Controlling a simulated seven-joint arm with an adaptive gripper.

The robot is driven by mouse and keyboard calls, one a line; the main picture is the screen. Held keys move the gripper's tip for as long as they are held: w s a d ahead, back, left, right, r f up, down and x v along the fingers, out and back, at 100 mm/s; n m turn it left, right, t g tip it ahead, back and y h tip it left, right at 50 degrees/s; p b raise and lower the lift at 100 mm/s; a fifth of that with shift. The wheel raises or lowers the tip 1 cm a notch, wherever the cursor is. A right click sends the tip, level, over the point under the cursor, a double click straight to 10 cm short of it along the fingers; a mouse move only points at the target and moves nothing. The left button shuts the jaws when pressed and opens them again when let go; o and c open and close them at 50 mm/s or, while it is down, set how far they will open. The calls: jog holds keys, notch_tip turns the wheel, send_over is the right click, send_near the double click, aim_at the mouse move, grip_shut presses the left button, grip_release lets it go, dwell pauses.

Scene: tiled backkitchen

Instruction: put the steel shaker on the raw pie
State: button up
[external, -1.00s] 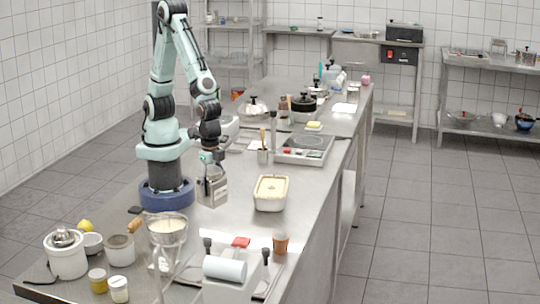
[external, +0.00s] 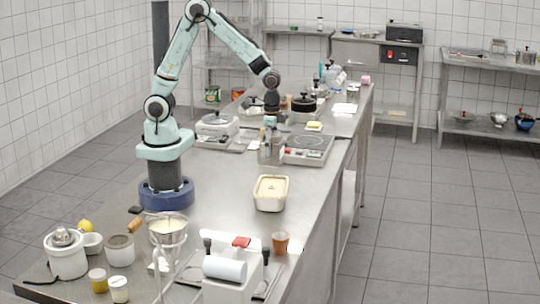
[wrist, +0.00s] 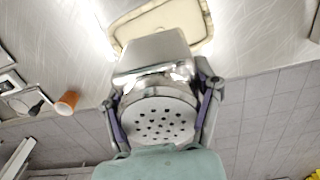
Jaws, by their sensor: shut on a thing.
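The raw pie (external: 271,188) is a pale filling in a cream rectangular dish on the steel counter. It also shows at the top of the wrist view (wrist: 140,17), partly hidden behind the shaker. My gripper (wrist: 160,112) is shut on the steel shaker (wrist: 158,122), with a finger on each side of it. The shaker's round perforated lid faces the wrist camera. In the external view my gripper (external: 270,128) and the shaker (external: 272,152) are above the counter, farther back than the pie and apart from it.
A utensil holder stands behind or beside the shaker and is hard to separate from it. A terracotta cup (external: 281,243) and a white appliance (external: 232,275) stand in front of the pie. Bare counter surrounds the dish.

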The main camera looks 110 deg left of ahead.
notch_tip(320, 180, down, 7)
jog(key=shift+f, duration=0.1)
jog(key=shift+f, duration=0.1)
dwell(0.3)
jog(key=o, duration=1.3)
notch_tip(320, 180, up, 12)
jog(key=shift+s+r, duration=0.1)
jog(key=shift+r, duration=0.05)
jog(key=shift+n+y, duration=0.4)
jog(key=shift+n, duration=0.2)
jog(key=s+d+r, duration=0.1)
jog(key=s+d, duration=0.1)
jog(key=s, duration=0.3)
jog(key=s+d+r, duration=0.2)
jog(key=s, duration=0.4)
jog(key=s+d+r, duration=0.2)
jog(key=s, duration=0.4)
jog(key=shift+s+d+r, duration=0.15)
jog(key=shift+r, duration=0.1)
